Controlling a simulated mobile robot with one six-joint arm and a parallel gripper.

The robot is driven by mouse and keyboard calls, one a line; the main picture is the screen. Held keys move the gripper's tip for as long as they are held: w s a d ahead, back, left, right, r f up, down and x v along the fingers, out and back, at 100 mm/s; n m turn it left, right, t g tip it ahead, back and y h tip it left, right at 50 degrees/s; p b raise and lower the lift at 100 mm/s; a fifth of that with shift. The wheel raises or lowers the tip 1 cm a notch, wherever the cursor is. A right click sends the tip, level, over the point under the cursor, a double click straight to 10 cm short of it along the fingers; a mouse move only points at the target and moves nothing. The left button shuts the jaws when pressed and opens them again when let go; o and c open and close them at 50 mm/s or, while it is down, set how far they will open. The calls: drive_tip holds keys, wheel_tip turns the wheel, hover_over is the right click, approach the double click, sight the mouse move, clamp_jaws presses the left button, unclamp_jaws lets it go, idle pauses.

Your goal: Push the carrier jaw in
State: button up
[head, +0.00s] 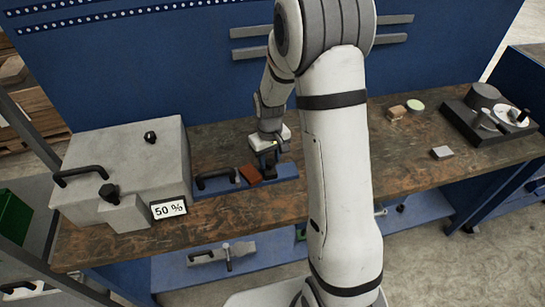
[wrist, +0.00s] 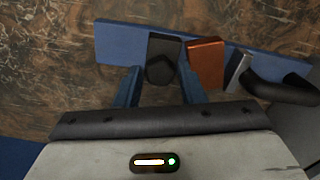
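A blue carrier plate (head: 287,171) lies on the bench; it also shows in the wrist view (wrist: 120,43). A black jaw (wrist: 164,60) with an arrow-like mark stands on it, beside a copper-brown block (wrist: 206,62). The block also shows in the head view (head: 249,175). A grey upright plate (wrist: 238,72) stands on the block's other side, next to a black handle (wrist: 285,90). My gripper (wrist: 160,88) is open, its blue fingers on either side of the black jaw with gaps visible. In the head view my gripper (head: 267,158) hides most of the jaw.
A grey machine housing (head: 130,160) with black handles and a "50 %" sign (head: 169,209) stands left of the carrier. A black fixture (head: 490,118) and small blocks sit at the right. The wooden bench (head: 410,170) is clear between.

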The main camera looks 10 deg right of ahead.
clamp_jaws()
drive_tip(key=shift+a+f+b, duration=0.1)
drive_tip(key=shift+a+b, duration=0.05)
drive_tip(key=shift+b, duration=0.2)
drive_tip(key=shift+a, duration=0.1)
drive_tip(key=shift+o, duration=1.8)
unclamp_jaws()
